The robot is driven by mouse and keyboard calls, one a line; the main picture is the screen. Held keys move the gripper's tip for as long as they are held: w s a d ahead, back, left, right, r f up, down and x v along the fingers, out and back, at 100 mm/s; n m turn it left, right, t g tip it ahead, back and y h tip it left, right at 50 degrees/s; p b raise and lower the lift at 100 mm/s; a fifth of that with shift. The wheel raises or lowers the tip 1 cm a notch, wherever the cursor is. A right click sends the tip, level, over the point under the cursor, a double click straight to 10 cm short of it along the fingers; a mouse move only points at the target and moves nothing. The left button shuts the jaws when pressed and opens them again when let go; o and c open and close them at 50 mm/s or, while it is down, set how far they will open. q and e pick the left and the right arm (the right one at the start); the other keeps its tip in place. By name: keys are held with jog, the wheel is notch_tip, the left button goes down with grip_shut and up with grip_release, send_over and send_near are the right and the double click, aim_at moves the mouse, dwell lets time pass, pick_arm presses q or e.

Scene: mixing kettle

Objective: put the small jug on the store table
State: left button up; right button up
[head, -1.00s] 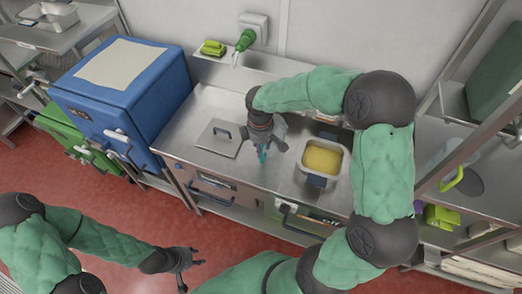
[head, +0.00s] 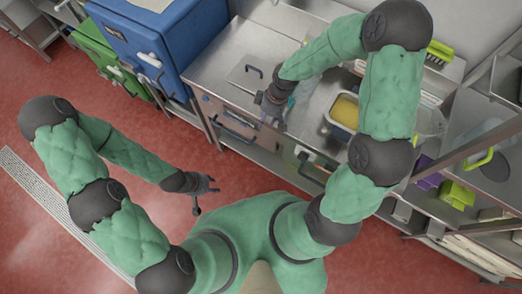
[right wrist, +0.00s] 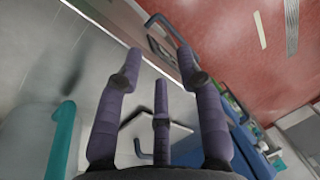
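My right gripper (head: 270,108) is above the front edge of the steel counter (head: 222,72). In the right wrist view its fingers (right wrist: 160,95) are spread, with nothing between them. A teal handle (right wrist: 62,140) shows beside the fingers, at the left of that view, and as a small teal patch beside the gripper in the head view (head: 291,104). It may belong to the small jug; its body is not clear. A clear vessel with a yellow-green handle (head: 480,160) stands on the right-hand table (head: 455,150). My left gripper (head: 206,195) hangs open and empty over the floor.
A tub of yellow contents (head: 345,112) sits in the counter, partly behind my right arm. A flat tray with a handle (head: 243,76) lies left of the gripper. A blue cabinet (head: 165,40) stands at the left. Red floor (head: 95,100) is clear at the left.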

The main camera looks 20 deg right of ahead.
jog(key=s+a+f+m, duration=0.3)
jog(key=s+f+m, duration=0.1)
jog(key=s+f, duration=0.3)
jog(key=s+a+f+m+y, duration=0.1)
jog(key=s+a+f+m, duration=0.3)
jog(key=s+f, duration=0.2)
jog(key=shift+s+f+m, duration=0.3)
jog(key=shift+s+f, duration=0.05)
jog(key=shift+f, duration=0.3)
